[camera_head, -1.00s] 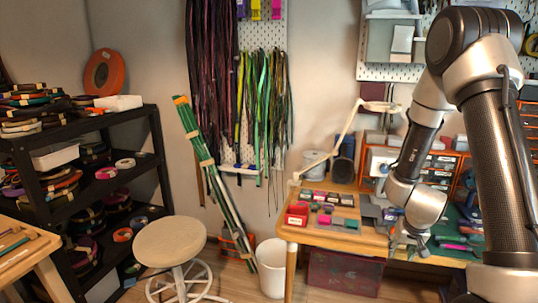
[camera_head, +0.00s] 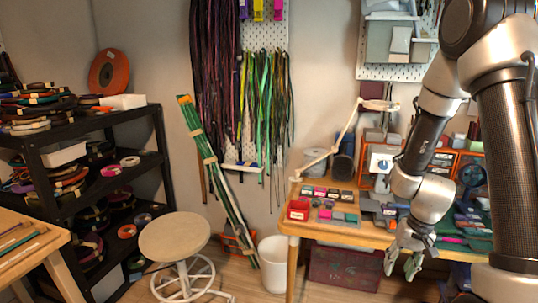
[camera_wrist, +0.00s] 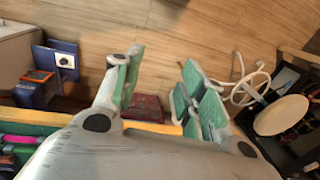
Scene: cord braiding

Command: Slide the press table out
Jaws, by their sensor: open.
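On the workbench (camera_head: 345,235), in the head view, stands an orange-framed machine with a pale front and round knob (camera_head: 383,165); it looks like the press. A dark grey flat piece (camera_head: 372,205) lies at its foot; I cannot tell whether it is the press table. My arm partly hides this area. My gripper (camera_head: 402,264) is open and empty, pointing down in front of the bench's front edge. In the wrist view, the green-padded fingers of my gripper (camera_wrist: 160,75) are spread wide over the floor, with nothing between them.
A maroon bin (camera_head: 345,268) stands under the bench; a white bucket (camera_head: 272,263) stands at its left. A round stool (camera_head: 174,236) and black shelf (camera_head: 60,200) are farther left. Small coloured boxes (camera_head: 298,210) and a lamp (camera_head: 345,130) occupy the bench.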

